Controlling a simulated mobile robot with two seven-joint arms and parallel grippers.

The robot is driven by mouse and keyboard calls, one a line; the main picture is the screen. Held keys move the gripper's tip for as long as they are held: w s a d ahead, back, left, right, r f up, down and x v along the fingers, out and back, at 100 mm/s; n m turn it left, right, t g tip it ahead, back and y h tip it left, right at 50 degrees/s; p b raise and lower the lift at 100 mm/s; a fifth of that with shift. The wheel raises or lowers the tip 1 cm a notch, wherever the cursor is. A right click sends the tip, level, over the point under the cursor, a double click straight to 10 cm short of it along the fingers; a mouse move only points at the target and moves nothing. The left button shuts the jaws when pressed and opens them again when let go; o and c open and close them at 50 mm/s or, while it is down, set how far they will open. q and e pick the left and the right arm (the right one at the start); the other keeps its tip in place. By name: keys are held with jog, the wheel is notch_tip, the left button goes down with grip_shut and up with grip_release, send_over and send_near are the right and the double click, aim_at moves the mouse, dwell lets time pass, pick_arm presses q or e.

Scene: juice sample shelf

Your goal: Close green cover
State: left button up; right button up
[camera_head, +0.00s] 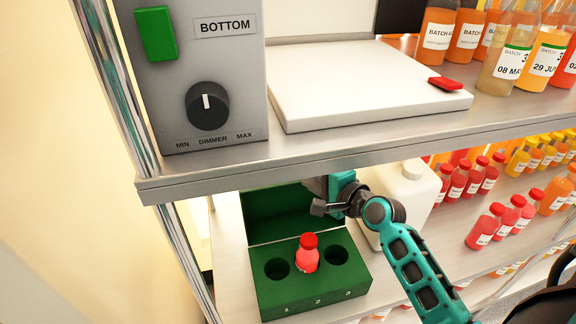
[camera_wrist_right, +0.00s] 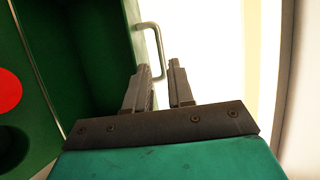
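The green cover (camera_head: 280,212) stands raised at the back of a green box (camera_head: 312,286) on the lower shelf. In the right wrist view the cover (camera_wrist_right: 85,50) fills the upper left, with a metal handle (camera_wrist_right: 159,48) on its edge. My right gripper (camera_head: 318,202) is at the cover's upper right in the head view. In the wrist view its two fingers (camera_wrist_right: 160,75) are a little apart, with a gap between them. The handle's lower end is by the fingertips; I cannot tell whether they touch it. My left gripper is not in view.
A red-capped bottle (camera_head: 307,255) stands in the box's middle hole, 2; holes 1 and 3 look empty. A white jug (camera_head: 412,195) stands right of the box. The upper shelf edge (camera_head: 300,160) hangs above my arm. Several juice bottles stand at right.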

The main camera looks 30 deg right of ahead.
aim_at(288, 175)
jog(key=b+x, duration=0.1)
jog(key=x, duration=0.8)
grip_shut()
dwell(0.4)
